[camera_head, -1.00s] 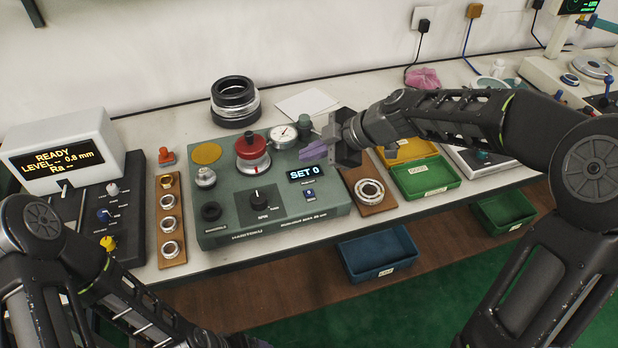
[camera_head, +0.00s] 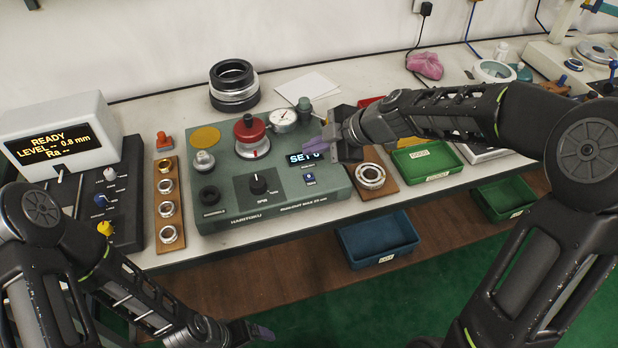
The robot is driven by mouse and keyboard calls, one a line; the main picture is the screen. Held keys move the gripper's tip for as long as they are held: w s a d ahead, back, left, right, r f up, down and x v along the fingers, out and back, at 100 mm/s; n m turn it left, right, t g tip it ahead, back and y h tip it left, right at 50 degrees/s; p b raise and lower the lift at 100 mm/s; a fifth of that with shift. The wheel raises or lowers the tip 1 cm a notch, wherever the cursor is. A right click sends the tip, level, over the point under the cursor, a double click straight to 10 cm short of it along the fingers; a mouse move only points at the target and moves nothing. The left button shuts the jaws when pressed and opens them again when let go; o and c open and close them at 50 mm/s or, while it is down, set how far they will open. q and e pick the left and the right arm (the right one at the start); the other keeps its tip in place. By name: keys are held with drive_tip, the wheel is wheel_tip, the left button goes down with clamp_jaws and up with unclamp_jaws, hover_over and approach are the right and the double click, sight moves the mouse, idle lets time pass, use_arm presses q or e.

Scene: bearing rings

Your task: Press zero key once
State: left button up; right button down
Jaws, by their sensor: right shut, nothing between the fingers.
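The green bearing test unit (camera_head: 285,205) stands on the bench in the middle. Its small blue key (camera_head: 310,179), likely the zero key, sits below the lit display (camera_head: 298,158), which reads SET with the last character partly covered. My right gripper (camera_head: 310,150) is shut and empty, its purple fingers over the right part of the display, above and behind the key in the picture. The key is in plain view, and the fingers look apart from it. My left gripper (camera_head: 262,332) is low at the bottom edge, away from the unit; its jaw gap cannot be made out.
The unit carries a red-topped knob (camera_head: 250,132), a dial gauge (camera_head: 284,118) and a black selector knob (camera_head: 259,184). A bearing on a wooden board (camera_head: 384,188) lies at its right, near a green tray (camera_head: 425,160). A rack of rings (camera_head: 167,205) stands left.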

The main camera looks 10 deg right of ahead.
drive_tip(key=b, duration=0.3)
hover_over(313, 178)
wheel_tip(313, 178, down, 5)
drive_tip(key=shift+f, duration=0.1)
drive_tip(key=shift+f+b, duration=0.45)
drive_tip(key=shift+b, duration=0.5)
idle(1.0)
drive_tip(key=shift+f+b, duration=0.4)
drive_tip(key=shift+b, duration=0.55)
drive_tip(key=shift+f+b, duration=0.3)
drive_tip(key=shift+b, duration=0.4)
idle(0.4)
drive_tip(key=shift+r, duration=0.1)
idle(0.4)
drive_tip(key=shift+r, duration=0.65)
